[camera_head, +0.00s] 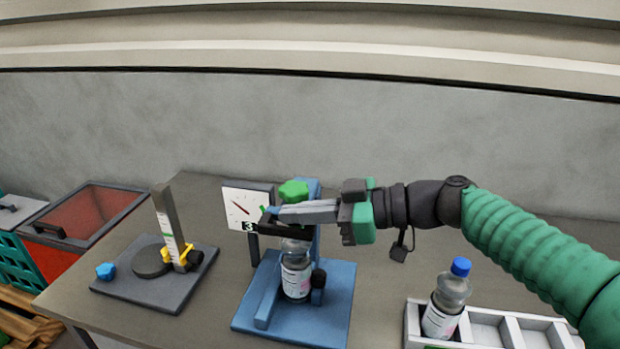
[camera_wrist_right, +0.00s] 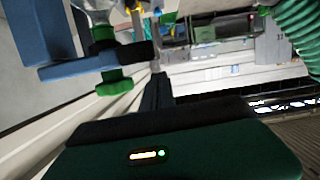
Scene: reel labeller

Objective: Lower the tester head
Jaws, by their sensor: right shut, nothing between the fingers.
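The tester stands on a blue base (camera_head: 340,310) on the table, with a blue column behind. Its dark head (camera_head: 283,228) sits above a clear bottle with a white label (camera_head: 295,278) that stands upright on the base. A green knob (camera_head: 293,190) tops the head; it also shows in the wrist view (camera_wrist_right: 114,87). My right gripper (camera_head: 285,212) reaches in from the right, its fingers shut and empty beside the head just below the knob. Whether the fingers touch the head I cannot tell. My left gripper is not in view.
A dial gauge (camera_head: 243,207) stands behind the tester. A grey plate device (camera_head: 195,277) with a scale post is at left. A white tray (camera_head: 490,322) at right front holds a blue-capped bottle (camera_head: 447,300). A red-lidded bin (camera_head: 90,215) stands beyond the table's left edge.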

